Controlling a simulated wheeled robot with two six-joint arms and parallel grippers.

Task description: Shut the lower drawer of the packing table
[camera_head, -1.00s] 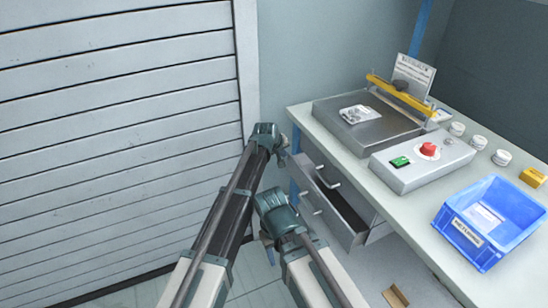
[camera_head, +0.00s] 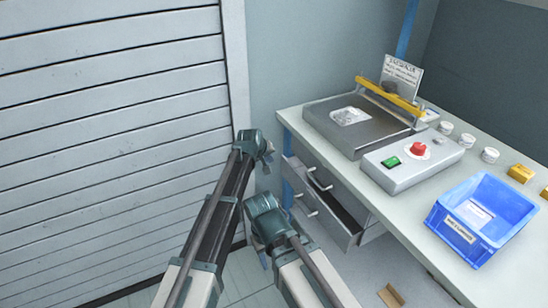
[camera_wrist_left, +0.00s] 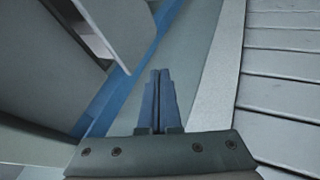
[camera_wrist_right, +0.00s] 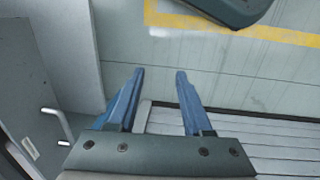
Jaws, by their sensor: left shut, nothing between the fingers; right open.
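The packing table (camera_head: 402,214) stands at the right in the head view. Its lower drawer (camera_head: 327,221) is pulled out, with its dark inside showing behind the front and a handle (camera_head: 305,208) on that front. The upper drawer's handle (camera_head: 319,180) is just above, and that drawer looks shut. My left gripper (camera_head: 268,162) is shut and empty, left of the drawers and apart from them. Its closed fingers (camera_wrist_left: 160,74) show in the left wrist view. My right gripper (camera_wrist_right: 159,74) is open and empty over the floor, left of and nearer than the drawer front.
A slatted shutter (camera_head: 110,130) fills the left side. On the tabletop are a sealer (camera_head: 360,122), a control box (camera_head: 412,162) with a red button, a blue bin (camera_head: 480,218) and several white tubs. A small brown item (camera_head: 391,295) lies below.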

